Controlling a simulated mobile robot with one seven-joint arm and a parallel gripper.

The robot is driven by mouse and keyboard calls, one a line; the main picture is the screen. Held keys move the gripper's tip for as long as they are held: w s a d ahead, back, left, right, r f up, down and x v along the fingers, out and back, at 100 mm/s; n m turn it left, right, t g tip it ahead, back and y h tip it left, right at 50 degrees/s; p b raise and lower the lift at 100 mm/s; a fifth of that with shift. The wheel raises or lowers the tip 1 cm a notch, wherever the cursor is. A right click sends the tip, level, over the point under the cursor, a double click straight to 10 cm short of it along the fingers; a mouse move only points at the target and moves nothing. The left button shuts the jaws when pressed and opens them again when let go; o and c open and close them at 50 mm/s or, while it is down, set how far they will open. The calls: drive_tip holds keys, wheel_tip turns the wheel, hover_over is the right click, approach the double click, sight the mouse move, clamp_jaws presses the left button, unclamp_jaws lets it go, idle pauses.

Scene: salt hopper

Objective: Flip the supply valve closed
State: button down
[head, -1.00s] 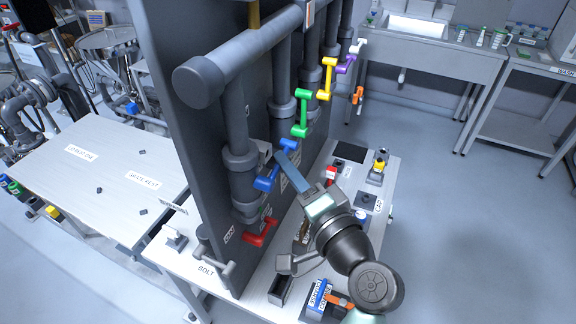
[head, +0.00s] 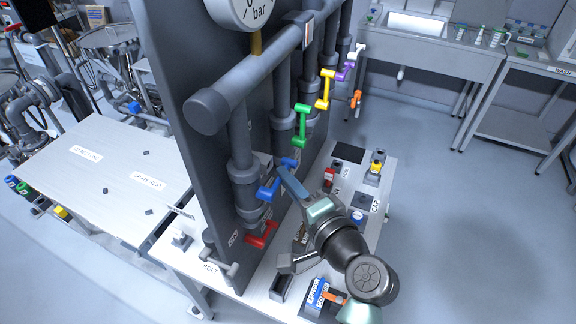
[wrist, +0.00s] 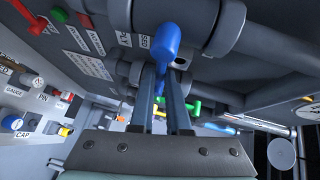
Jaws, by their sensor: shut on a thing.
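Several coloured lever handles stick out from pipes on a dark upright panel; I cannot read which is named the supply valve. The blue handle (head: 269,191) is low on the panel and slants up to the right. My gripper (head: 284,172) reaches it from the front right, its long fingers shut on the blue handle near its upper end. In the wrist view the blue handle (wrist: 167,42) rises beyond the fingertips (wrist: 164,70). The part between the fingers is mostly hidden.
The green handle (head: 302,124) and yellow handle (head: 325,90) sit farther back. The red handle (head: 262,235) is lower and nearer. A gauge (head: 243,8) hangs at the top. A bench (head: 205,262) with small fixtures lies below. Open floor (head: 470,230) is at the right.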

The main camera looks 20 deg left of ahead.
drive_tip(key=shift+f, duration=0.1)
idle(0.3)
drive_tip(key=c, duration=0.9)
unclamp_jaws()
drive_tip(key=shift+d, duration=0.1)
drive_tip(key=b+v, duration=0.4)
drive_tip(key=v, duration=0.9)
drive_tip(key=shift+r, duration=0.25)
